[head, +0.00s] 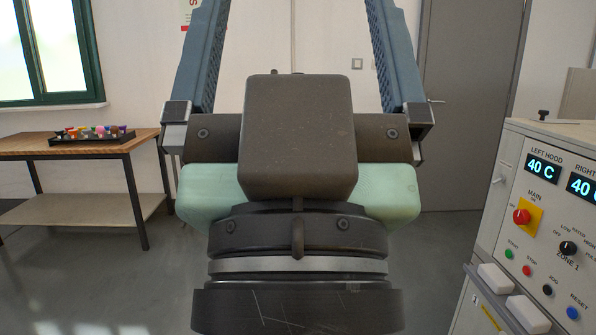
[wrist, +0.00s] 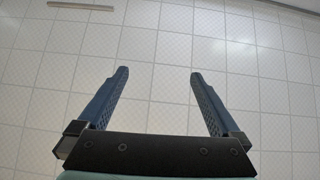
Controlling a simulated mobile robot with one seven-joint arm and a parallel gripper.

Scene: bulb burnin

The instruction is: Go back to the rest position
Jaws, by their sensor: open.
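My gripper (head: 290,45) fills the middle of the head view, pointing up, with its two blue fingers spread wide apart. Their tips are cut off by the top edge there. In the wrist view my gripper (wrist: 158,75) shows both fingers whole, apart and with nothing between them. Behind them is only a white tiled ceiling (wrist: 150,40). My gripper touches nothing in either view.
A control cabinet (head: 540,220) with a red main switch (head: 521,216) and displays reading 40 C stands close at the right. A wooden table (head: 90,148) at the left holds a dark tray (head: 95,141) of small coloured items. A grey door (head: 470,110) is behind. Grey floor lies open between.

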